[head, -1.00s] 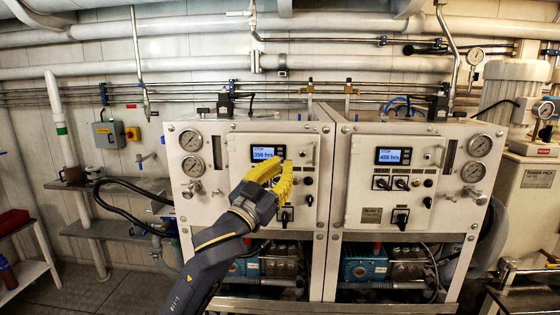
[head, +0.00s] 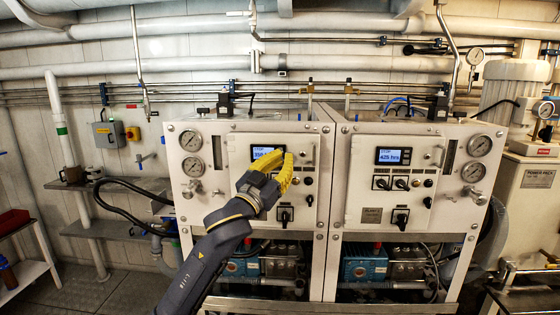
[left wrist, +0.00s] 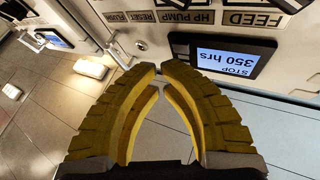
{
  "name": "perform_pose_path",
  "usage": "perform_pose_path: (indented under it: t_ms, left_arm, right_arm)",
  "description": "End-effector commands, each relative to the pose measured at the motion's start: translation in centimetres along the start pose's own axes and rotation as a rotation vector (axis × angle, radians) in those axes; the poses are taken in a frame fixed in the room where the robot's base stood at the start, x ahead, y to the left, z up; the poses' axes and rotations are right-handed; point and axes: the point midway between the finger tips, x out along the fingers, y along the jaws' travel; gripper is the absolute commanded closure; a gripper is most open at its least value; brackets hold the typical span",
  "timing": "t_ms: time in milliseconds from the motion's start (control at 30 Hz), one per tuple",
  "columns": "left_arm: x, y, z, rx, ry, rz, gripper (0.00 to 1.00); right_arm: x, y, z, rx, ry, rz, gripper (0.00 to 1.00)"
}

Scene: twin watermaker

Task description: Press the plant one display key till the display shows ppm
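The left plant's panel (head: 240,192) carries a lit display (head: 267,152), partly covered by my left gripper (head: 289,157). In the left wrist view the same display (left wrist: 233,63) appears upside down and reads STOP, 350 hrs; no ppm shows. My left gripper's yellow fingers (left wrist: 160,67) bow inward with their tips together, holding nothing. In the head view the tips are in front of the display's right edge; I cannot tell whether they touch the panel. My right gripper is not in view.
The right plant has its own lit display (head: 393,156), reading STOP, 425 hrs. Pressure gauges (head: 191,141) sit on the left plant's left side. A black rotary switch (head: 285,214) is below the gripper. Labels FEED (left wrist: 254,19) and HP PUMP (left wrist: 180,22) line the panel.

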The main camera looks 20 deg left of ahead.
Motion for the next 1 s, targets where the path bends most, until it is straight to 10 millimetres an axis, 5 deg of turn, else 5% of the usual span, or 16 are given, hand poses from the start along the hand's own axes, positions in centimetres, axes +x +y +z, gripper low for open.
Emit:
perform_pose_path:
  t_ms: [1000]
  left_arm:
    - [-0.01, 0.01, 0.00, 0.000, 0.000, 0.000, 1.00]
  right_arm:
    - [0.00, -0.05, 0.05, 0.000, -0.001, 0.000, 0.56]
